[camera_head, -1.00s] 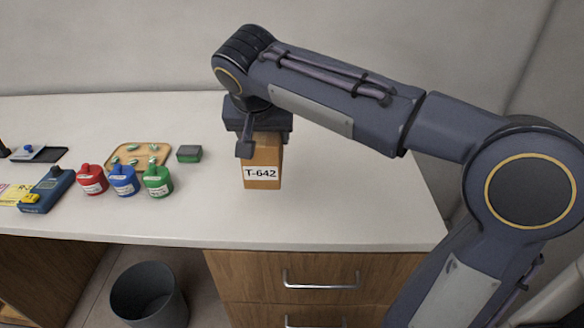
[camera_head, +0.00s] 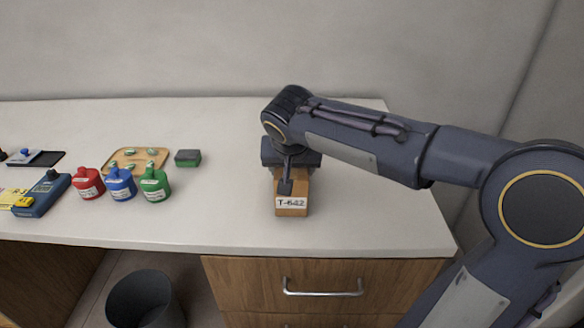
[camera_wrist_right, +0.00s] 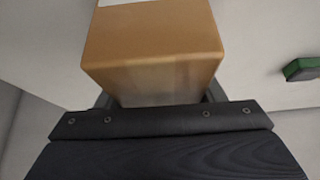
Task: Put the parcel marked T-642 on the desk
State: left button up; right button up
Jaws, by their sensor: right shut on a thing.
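The parcel marked T-642 (camera_head: 292,208) is a brown box with a white label, over the right part of the desk (camera_head: 235,222). My right gripper (camera_head: 287,183) is shut on the parcel from above and behind, and one finger covers part of its top. The parcel (camera_wrist_right: 153,45) also fills the upper middle of the right wrist view, between the fingers. I cannot tell whether its underside touches the desk top. My left gripper is not in view.
Red (camera_head: 88,184), blue (camera_head: 120,184) and green (camera_head: 154,184) bottles stand left of the parcel. Behind them are a wooden tray (camera_head: 112,169) and a green-grey block (camera_head: 187,158). A blue device (camera_head: 42,194) lies farther left. The desk around the parcel is clear.

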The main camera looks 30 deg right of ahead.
jog(key=shift+f, duration=0.1)
jog(key=o, duration=0.7)
jog(key=shift+f, duration=0.1)
jog(key=o, duration=0.5)
jog(key=shift+c, duration=0.2)
